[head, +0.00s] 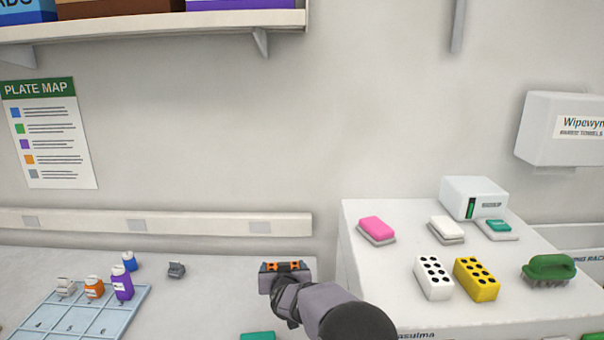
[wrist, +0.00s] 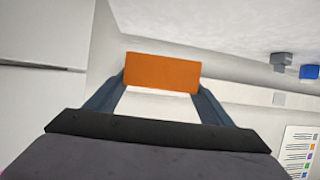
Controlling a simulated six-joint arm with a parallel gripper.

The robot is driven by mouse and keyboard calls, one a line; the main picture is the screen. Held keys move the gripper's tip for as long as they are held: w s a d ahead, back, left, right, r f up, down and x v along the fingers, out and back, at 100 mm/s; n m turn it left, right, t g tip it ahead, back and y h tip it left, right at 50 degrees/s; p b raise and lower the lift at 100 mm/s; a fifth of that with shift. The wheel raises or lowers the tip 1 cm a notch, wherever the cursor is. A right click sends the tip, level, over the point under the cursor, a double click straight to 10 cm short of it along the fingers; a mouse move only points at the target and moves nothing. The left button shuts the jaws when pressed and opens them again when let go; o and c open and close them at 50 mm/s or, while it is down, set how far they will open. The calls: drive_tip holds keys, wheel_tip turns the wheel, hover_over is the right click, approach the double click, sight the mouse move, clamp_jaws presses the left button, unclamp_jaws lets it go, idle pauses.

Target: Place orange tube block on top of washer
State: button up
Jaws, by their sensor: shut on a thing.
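The orange tube block (head: 271,267) is held in my gripper (head: 284,268), above the left bench and left of the washer. Only bits of it with dark holes show between the fingers in the head view. In the wrist view the block (wrist: 162,72) spans the gap between the two fingers, its plain orange face towards the camera. My gripper (wrist: 162,80) is shut on it. The washer (head: 385,275) is the large white box at the right, with several things on its flat top. Most of its front is out of frame or behind my arm.
On the washer stand a white tube block (head: 433,278), a yellow tube block (head: 476,279), a green brush (head: 549,270), a pink block (head: 377,229) and a white device (head: 474,198). The top's front left is clear. A numbered tray (head: 90,318) with bottles sits left.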

drive_tip(key=s+r+m+h+p, duration=0.25)
drive_tip(key=r+p, duration=0.95)
drive_tip(key=r, duration=1.6)
drive_tip(key=s+d+f+m+g+h, duration=0.2)
drive_tip(key=s+d+m+g+h, duration=0.2)
drive_tip(key=s+d, duration=0.6)
drive_tip(key=s+d+f+m+g+h, duration=0.2)
drive_tip(key=s+d+m+g+h, duration=0.2)
drive_tip(key=d, duration=0.9)
drive_tip(key=s+m+h, duration=0.3)
drive_tip(key=s+m, duration=0.1)
drive_tip(key=s, duration=0.1)
drive_tip(key=shift+s+d, duration=0.35)
drive_tip(key=shift+f+h, duration=0.1)
drive_tip(key=shift+h, duration=0.15)
wheel_tip(320, 180, down, 7)
drive_tip(key=b, duration=0.7)
drive_tip(key=shift+b, duration=0.4)
